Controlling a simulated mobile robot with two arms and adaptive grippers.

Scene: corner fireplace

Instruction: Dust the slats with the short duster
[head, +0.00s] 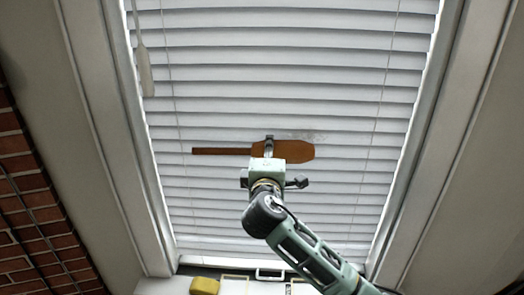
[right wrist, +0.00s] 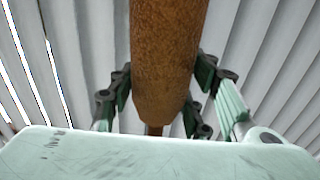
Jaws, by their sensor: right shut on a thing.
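White horizontal slats (head: 270,80) of a window blind fill the middle of the head view; they also show behind the fingers in the right wrist view (right wrist: 245,50). The short duster (head: 296,152) is orange-brown, with a wide part on the right and a thin strip to the left. My right gripper (head: 268,145) is shut on it, and it lies level across the slats. In the right wrist view the duster (right wrist: 166,60) runs between the fingers. Whether it touches the slats I cannot tell. A grey dust smudge (head: 308,135) shows just above its wide part. My left gripper is not in view.
A pale window frame (head: 98,110) borders the blind on both sides. A white pull (head: 146,72) hangs at the upper left, and thin cords run down the slats. Below are a yellow block (head: 204,285) and a white handled case (head: 240,287). A brick wall (head: 32,200) stands at left.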

